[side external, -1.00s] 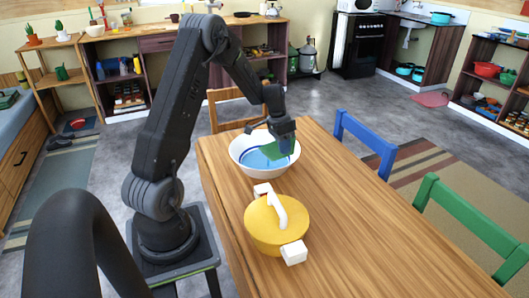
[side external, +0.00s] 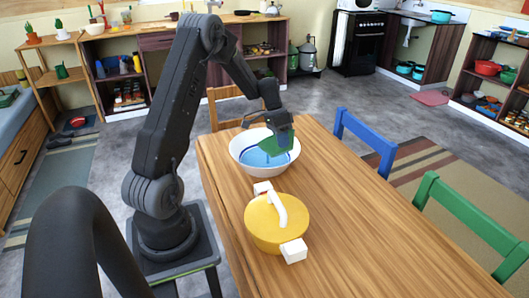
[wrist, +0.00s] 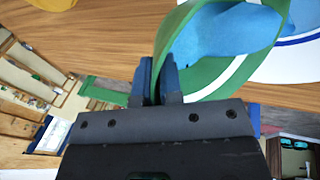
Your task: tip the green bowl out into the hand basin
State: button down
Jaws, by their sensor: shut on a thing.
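My gripper (side external: 287,140) is shut on the rim of the green bowl (side external: 273,148). In the side view the bowl is held tilted over the hand basin (side external: 246,167), a wide white bowl with blue inside and a dark blue band. The basin stands on the table. In the wrist view my blue fingertips (wrist: 158,75) pinch the wall of the green bowl (wrist: 205,80), and blue shows inside it. Part of the white basin (wrist: 291,62) shows behind it at the right. I cannot tell whether blue content is leaving the bowl.
A yellow lidded pot (side external: 262,232) with white handles stands on the wooden table (side external: 350,225) in front of the basin. A blue chair (side external: 366,138) and a green chair (side external: 465,215) line the right edge. The table's right part is clear.

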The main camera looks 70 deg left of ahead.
jog(key=shift+s+a+r+h+p, duration=0.1)
jog(key=shift+a+r+h+p, duration=0.65)
jog(key=shift+h+p, duration=0.2)
dwell(0.6)
jog(key=shift+d, duration=0.1)
jog(key=shift+d+f+y, duration=0.95)
jog(key=shift+d+y, duration=0.05)
jog(key=shift+y, duration=0.15)
jog(key=shift+f, duration=0.15)
jog(key=shift+d+f+y+b, duration=0.25)
jog(key=shift+d+y+b, duration=0.1)
jog(key=shift+y, duration=0.15)
jog(key=w+d+f+g+y+b, duration=0.1)
jog(key=d+f+y+b, duration=0.2)
jog(key=d+y, duration=0.4)
jog(key=shift+w+d+f+y+b, duration=0.15)
jog(key=shift+d+f+y+b, duration=0.15)
jog(key=shift+b, duration=0.5)
jog(key=shift+d, duration=0.1)
